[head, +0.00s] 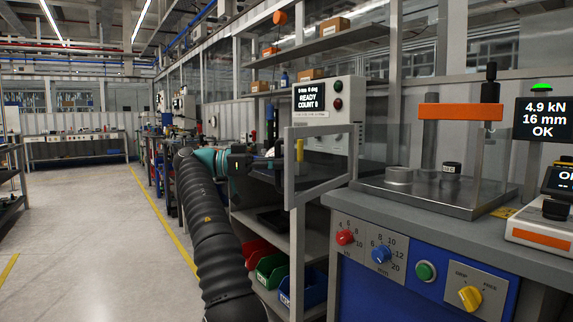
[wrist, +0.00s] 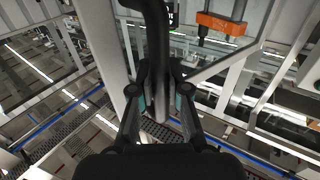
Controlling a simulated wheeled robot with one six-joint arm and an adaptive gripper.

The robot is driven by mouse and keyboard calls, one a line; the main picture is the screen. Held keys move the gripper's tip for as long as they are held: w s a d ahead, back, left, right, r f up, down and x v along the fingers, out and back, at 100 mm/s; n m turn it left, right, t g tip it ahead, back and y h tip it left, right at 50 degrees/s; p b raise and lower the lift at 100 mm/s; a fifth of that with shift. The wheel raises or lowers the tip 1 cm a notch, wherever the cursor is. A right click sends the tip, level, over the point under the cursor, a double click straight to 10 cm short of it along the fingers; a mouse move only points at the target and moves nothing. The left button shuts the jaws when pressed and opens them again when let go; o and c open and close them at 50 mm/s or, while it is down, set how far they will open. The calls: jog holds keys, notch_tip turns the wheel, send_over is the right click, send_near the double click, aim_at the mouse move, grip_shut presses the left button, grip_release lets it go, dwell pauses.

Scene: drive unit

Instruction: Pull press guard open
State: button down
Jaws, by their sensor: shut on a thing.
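The press guard (head: 320,188) is a grey frame with a clear pane. It stands at the left of the press, angled out from the bench, and its pane does not cover the tooling in the head view. Its pale frame also shows in the wrist view (wrist: 248,52). My gripper (head: 274,165) is at the guard's left upright. In the wrist view my gripper (wrist: 160,105) is shut on a dark upright handle (wrist: 156,40), which passes between the fingers. The press (head: 462,111) has an orange crosshead above a metal base plate.
A control panel (head: 420,265) with knobs fronts the bench at the right. A display box (head: 322,100) stands behind the guard. Red, green and blue bins (head: 270,268) sit on shelves below. The floor (head: 90,210) at the left is clear.

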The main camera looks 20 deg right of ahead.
jog(key=shift+w+a+f, duration=0.15)
jog(key=shift+a+f, duration=0.1)
jog(key=shift+f, duration=0.25)
